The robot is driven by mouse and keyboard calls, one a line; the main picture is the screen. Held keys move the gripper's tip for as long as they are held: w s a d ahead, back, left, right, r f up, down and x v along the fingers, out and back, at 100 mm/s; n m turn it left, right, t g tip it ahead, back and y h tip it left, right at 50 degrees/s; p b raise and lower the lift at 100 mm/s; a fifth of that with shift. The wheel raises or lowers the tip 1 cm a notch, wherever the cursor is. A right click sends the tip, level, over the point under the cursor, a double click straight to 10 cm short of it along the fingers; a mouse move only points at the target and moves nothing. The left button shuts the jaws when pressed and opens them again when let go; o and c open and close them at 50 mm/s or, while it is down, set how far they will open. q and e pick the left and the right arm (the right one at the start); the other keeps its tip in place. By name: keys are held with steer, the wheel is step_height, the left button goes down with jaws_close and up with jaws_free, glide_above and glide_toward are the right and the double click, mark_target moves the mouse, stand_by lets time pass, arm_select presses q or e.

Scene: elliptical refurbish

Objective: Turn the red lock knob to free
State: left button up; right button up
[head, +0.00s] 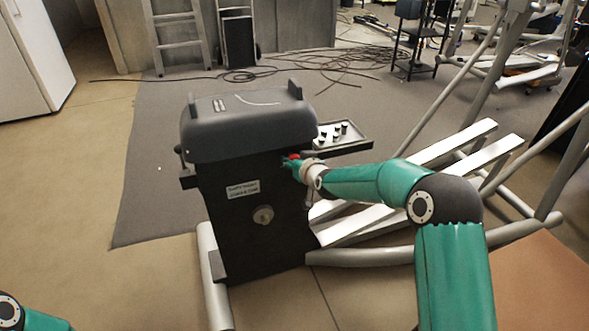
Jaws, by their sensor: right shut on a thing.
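The red lock knob (293,156) shows as a small red spot on the upper right part of the dark machine housing (250,210). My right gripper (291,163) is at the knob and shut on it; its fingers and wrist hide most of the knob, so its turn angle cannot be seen. The housing stands upright, with a grey cover (240,130) on top, a white label (243,189) and a round metal fitting (263,215) on its front face. Only part of my left arm shows at the bottom left corner; its gripper is out of view.
A dark tray (356,145) with several small parts sits right of the housing. White pedal rails (440,150) and grey tubes extend to the right. Loose cables (320,62) and a ladder (180,35) are at the back. Floor left of the machine is clear.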

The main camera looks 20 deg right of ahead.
steer(key=shift+d+f+m+b, duration=0.1)
steer(key=shift+f+m+b, duration=0.1)
steer(key=shift+m+b, duration=0.15)
steer(key=shift+r, duration=0.1)
steer(key=shift+r+m+y, duration=0.15)
steer(key=shift+m+y, duration=0.3)
steer(key=shift+y, duration=0.05)
steer(key=m+y+p, duration=0.2)
steer(key=m+p, duration=0.1)
steer(key=p, duration=0.4)
steer(key=shift+d+r+m, duration=0.1)
steer(key=shift+d+m, duration=0.05)
steer(key=shift+m, duration=0.15)
steer(key=shift+f+m+t+y+p, duration=0.2)
steer(key=shift+m+t+y+p, duration=0.2)
steer(key=shift+m+p, duration=0.25)
steer(key=shift+d+f+m+t+y, duration=0.15)
steer(key=shift+m+t+y, duration=0.15)
steer(key=shift+m+y, duration=0.55)
arm_select(q)
step_height(320, 180, up, 5)
steer(key=shift+f+b, duration=0.1)
steer(key=shift+b, duration=0.85)
arm_select(e)
steer(key=m+t, duration=0.1)
steer(key=m, duration=0.3)
steer(key=shift+f, duration=0.1)
steer(key=shift+y, duration=0.25)
